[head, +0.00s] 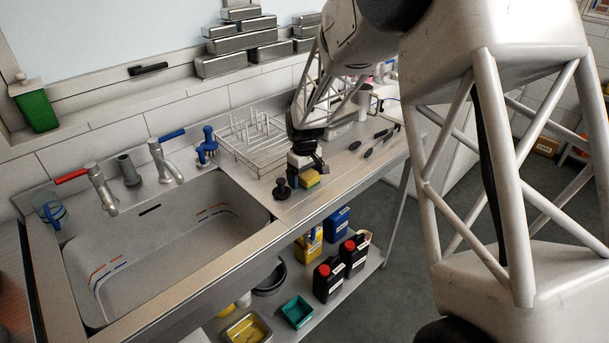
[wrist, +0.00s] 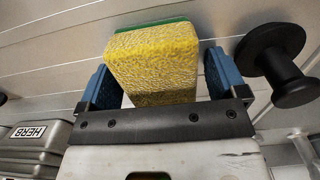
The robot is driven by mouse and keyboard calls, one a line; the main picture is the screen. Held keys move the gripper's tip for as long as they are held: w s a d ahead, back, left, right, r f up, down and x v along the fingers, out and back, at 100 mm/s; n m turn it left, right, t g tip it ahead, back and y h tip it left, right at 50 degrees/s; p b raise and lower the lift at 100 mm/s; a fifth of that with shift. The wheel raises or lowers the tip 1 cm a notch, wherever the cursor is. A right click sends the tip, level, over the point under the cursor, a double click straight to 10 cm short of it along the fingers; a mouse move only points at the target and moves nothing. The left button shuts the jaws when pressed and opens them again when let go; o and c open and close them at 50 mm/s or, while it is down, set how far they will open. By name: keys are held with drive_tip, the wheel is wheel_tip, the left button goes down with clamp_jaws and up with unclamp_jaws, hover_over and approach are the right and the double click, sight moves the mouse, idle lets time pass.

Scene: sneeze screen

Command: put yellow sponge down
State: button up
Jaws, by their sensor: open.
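The yellow sponge (head: 310,178) with a green layer is at my gripper (head: 304,171) over the steel counter (head: 340,165), right of the sink. In the wrist view the sponge (wrist: 155,62) lies between the two blue fingers of my gripper (wrist: 158,85), with a narrow gap showing at its sides. The fingers are open around it. The sponge appears to rest on the counter, though its underside is hidden.
A black plug (head: 282,188) stands just beside the sponge; it also shows in the wrist view (wrist: 275,62). The sink (head: 165,250) lies to the left, a wire dish rack (head: 258,145) behind. Dark utensils (head: 375,142) lie to the right. Bottles (head: 328,278) stand on the lower shelf.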

drive_tip(key=shift+r, duration=0.1)
wheel_tip(320, 180, up, 12)
idle(0.8)
idle(0.3)
drive_tip(key=shift+r, duration=0.15)
